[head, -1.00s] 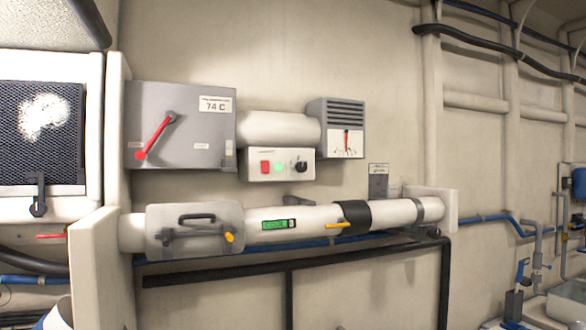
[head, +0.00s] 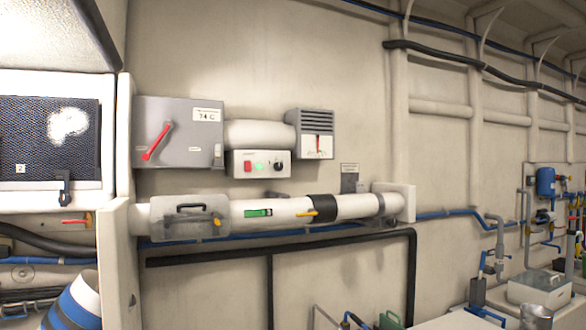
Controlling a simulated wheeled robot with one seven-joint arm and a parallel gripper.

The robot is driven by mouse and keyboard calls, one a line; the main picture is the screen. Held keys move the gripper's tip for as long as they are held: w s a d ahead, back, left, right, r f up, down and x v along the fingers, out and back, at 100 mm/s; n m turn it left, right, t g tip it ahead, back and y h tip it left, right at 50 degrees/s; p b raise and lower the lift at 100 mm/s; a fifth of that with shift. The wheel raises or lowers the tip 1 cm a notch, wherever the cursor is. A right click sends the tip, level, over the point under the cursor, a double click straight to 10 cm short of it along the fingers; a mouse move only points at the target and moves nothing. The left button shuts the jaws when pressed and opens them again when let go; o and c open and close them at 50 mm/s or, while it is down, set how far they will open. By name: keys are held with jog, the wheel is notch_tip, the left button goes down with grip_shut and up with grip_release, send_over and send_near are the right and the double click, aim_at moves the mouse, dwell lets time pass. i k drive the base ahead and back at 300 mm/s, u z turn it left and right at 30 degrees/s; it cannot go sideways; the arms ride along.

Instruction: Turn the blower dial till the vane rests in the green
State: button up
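The blower control box (head: 258,164) is on the wall, with a red switch (head: 247,166), a lit green lamp (head: 258,167) and a black dial (head: 278,167) on its front. Just right of and above it is the grey louvred vent (head: 315,121). Below the louvres is a white gauge face (head: 317,147) with a red vane (head: 317,145) standing nearly upright. The coloured zones on the gauge are too small to make out. My gripper is not in view.
A grey box (head: 180,132) with a red lever and a "74 C" label is left of the blower. A white pipe (head: 285,208) with a clear cover and green display runs below. Black piping (head: 330,240) lies under it. Sink and blue fittings stand at right.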

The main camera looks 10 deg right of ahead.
aim_at(277, 166)
jog(key=z, duration=1.75)
jog(key=i, duration=1.25)
jog(key=u, duration=2.05)
